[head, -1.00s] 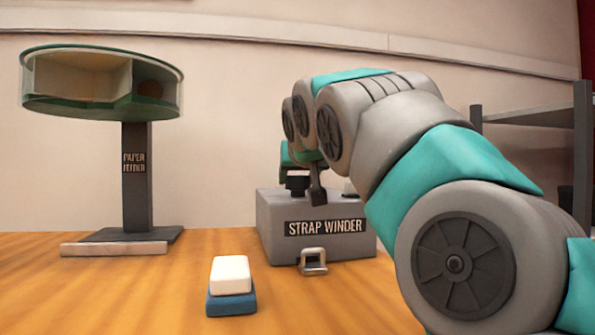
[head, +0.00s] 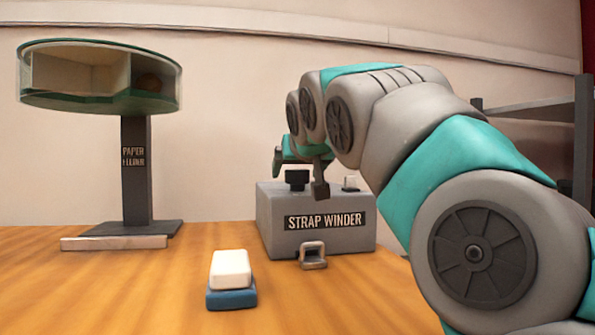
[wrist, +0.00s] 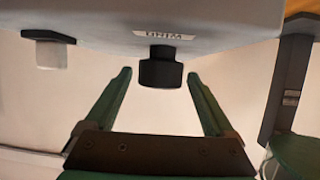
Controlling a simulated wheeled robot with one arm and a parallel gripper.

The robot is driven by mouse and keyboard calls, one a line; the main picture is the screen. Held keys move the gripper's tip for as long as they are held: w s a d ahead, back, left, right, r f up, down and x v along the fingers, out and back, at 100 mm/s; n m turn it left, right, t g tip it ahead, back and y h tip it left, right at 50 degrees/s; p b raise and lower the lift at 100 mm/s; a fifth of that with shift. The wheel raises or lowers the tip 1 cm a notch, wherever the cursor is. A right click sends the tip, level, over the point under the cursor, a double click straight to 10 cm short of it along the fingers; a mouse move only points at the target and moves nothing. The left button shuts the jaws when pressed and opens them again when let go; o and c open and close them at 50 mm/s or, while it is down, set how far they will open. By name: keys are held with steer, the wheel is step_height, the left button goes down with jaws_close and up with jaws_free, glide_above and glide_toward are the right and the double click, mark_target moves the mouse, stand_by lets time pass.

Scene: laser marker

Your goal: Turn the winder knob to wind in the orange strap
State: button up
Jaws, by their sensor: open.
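The strap winder (head: 270,222) is a grey box on the wooden table, with its name on the front. A black knob (head: 297,177) stands on its top; the wrist view shows the knob (wrist: 160,70) beside upside-down lettering. My gripper (head: 299,174) is over the box top, open, with one finger on each side of the knob. In the wrist view the green fingers (wrist: 160,76) show a gap on both sides of the knob, so they are not closed on it. A metal buckle (head: 313,257) hangs at the box's front foot. No orange strap is visible.
A small pale button-like piece (head: 350,183) with a dark base is on the box top, right of the knob. A white and blue block (head: 231,285) lies on the table in front. The paper feeder (head: 137,190) stands left. A dark shelf (head: 530,112) is behind right.

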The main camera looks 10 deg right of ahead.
mark_target(305, 196)
steer(key=shift+v, duration=3.85)
